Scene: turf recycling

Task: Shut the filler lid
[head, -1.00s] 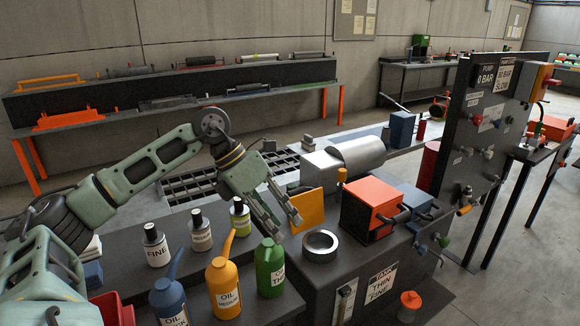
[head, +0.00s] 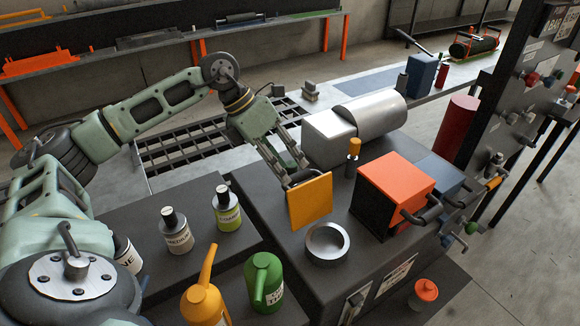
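The filler lid is the yellow-orange square plate (head: 310,201), standing raised on the dark tank top at the back left of the metal filler ring (head: 327,242). The ring's opening is uncovered. My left gripper (head: 298,178) is at the lid's back upper edge, pointing down. Its two fingers are apart with a gap between them, and nothing shows held. The lid partly hides the fingertips, so I cannot tell whether they touch it. My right gripper is out of view.
A red-orange box (head: 397,184) with dark handles stands right of the ring. A green oil can (head: 264,281) and a yellow one (head: 203,300) stand at the front left.

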